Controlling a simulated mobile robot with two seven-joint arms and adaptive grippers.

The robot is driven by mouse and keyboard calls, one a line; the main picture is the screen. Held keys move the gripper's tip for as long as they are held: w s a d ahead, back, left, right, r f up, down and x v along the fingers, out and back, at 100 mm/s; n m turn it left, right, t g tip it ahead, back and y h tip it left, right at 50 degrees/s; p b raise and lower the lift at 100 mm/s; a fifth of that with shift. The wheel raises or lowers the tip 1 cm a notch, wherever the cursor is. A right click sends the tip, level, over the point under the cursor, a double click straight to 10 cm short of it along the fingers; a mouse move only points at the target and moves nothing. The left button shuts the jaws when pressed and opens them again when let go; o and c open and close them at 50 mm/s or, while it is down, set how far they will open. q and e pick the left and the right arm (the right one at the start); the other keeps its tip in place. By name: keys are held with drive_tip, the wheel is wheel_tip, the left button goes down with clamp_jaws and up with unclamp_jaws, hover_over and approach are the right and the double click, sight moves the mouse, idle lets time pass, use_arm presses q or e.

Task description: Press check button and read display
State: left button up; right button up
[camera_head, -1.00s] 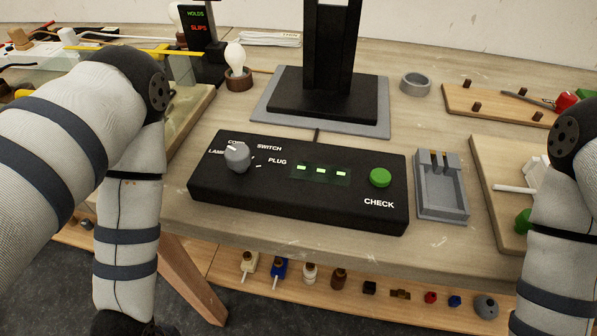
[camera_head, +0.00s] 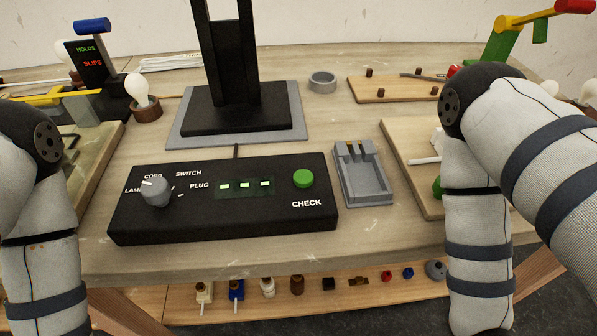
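The black check box (camera_head: 262,215) lies on the workbench in front of the lamp stand. Its round green check button (camera_head: 303,178) is at the right end, above the word CHECK. The small display (camera_head: 245,188) in its middle shows three short lit green dashes. A grey selector knob (camera_head: 155,191) is at the left end, among the labels LAMP, CORD, SWITCH and PLUG. My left arm comes in at the left edge and my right arm at the right. Both grippers are out of the picture, and nothing touches the button.
A grey tray with brass contacts (camera_head: 362,174) sits right of the box. A black stand (camera_head: 237,117) rises behind it. A bulb in a brown holder (camera_head: 142,97) and a HOLDS/SLIPS sign (camera_head: 90,62) are at back left. A lower shelf (camera_head: 335,299) holds several small parts.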

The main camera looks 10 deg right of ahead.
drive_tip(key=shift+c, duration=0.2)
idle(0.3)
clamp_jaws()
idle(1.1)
